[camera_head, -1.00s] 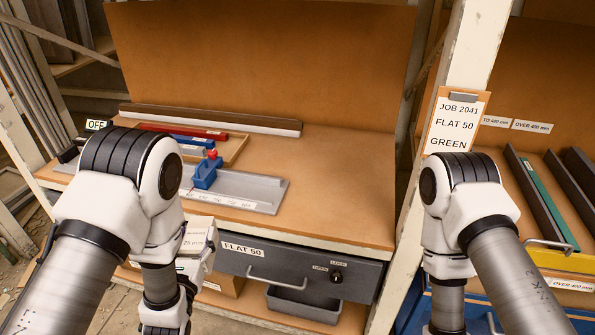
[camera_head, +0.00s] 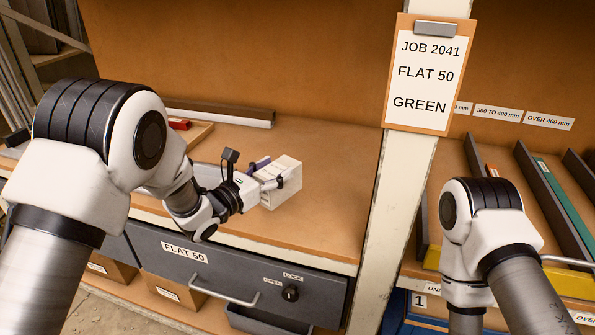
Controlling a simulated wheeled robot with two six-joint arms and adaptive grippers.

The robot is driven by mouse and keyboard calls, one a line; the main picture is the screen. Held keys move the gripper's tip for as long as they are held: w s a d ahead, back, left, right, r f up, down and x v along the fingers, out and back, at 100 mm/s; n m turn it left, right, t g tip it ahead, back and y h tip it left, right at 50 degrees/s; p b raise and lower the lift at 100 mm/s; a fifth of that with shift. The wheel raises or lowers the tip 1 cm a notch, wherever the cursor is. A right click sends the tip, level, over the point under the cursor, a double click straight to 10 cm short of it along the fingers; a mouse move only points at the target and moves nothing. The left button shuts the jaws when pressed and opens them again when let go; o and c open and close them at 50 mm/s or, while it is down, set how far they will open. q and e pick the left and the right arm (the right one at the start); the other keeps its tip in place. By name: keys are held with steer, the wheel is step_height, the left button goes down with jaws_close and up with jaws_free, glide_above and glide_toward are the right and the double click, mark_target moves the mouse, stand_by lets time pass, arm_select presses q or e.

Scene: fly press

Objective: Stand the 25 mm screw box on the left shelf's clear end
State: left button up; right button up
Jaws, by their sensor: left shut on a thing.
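The 25 mm screw box (camera_head: 286,190), a small white carton, is at the right part of the wooden bench top. My left gripper (camera_head: 272,178) is shut on it from the left, with its fingers on the carton's sides. The carton looks upright. I cannot tell whether its base touches the bench top or hangs just above it. Below the drawer, a lower shelf carries brown cartons (camera_head: 178,291) and a dark grey bin (camera_head: 262,320); my left arm hides part of the left side. My right arm shows at the right, but its gripper is out of the picture.
The bench top (camera_head: 335,185) is bare around the carton. A grey FLAT 50 drawer (camera_head: 235,265) with a handle and lock is beneath. A pale post (camera_head: 385,235) with a job clipboard (camera_head: 425,75) stands right of it. Long bars lie in the rack (camera_head: 560,200) further right.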

mark_target(295, 160)
arm_select(q)
steer(key=x, duration=0.6)
steer(key=shift+d+f+p, duration=0.25)
steer(key=shift+d+p, duration=0.05)
steer(key=shift+d, duration=0.05)
steer(key=shift+d+f, duration=0.1)
steer(key=shift+f, duration=0.15)
step_height(295, 160, down, 3)
steer(key=shift+r+p, duration=0.15)
steer(key=shift+p, duration=0.15)
steer(key=shift+w+f, duration=0.1)
steer(key=shift+f, duration=0.15)
steer(key=shift+f+b, duration=0.15)
steer(key=shift+b, duration=0.2)
steer(key=o, duration=1.6)
steer(key=shift+c, duration=0.2)
